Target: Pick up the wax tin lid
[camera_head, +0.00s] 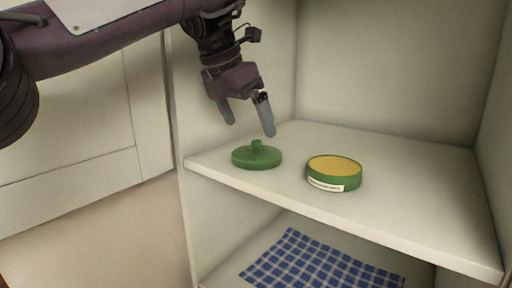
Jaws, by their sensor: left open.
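The wax tin lid (257,158) is a round green disc with a small knob on top. It lies on the left part of a white shelf (420,219), close to the front edge. The green wax tin (334,174) stands to its right, apart from it, with yellow wax on top and a pale label on its front. My left gripper (249,128) is open and empty, pointing down just above the lid, with its fingers apart. It does not appear to hold the knob. My right gripper is not in view.
The shelf's side panel (184,120) rises at the left, near my left arm. A back wall closes the shelf behind. A blue checked cloth (320,265) lies on the lower shelf. The shelf right of the tin is clear.

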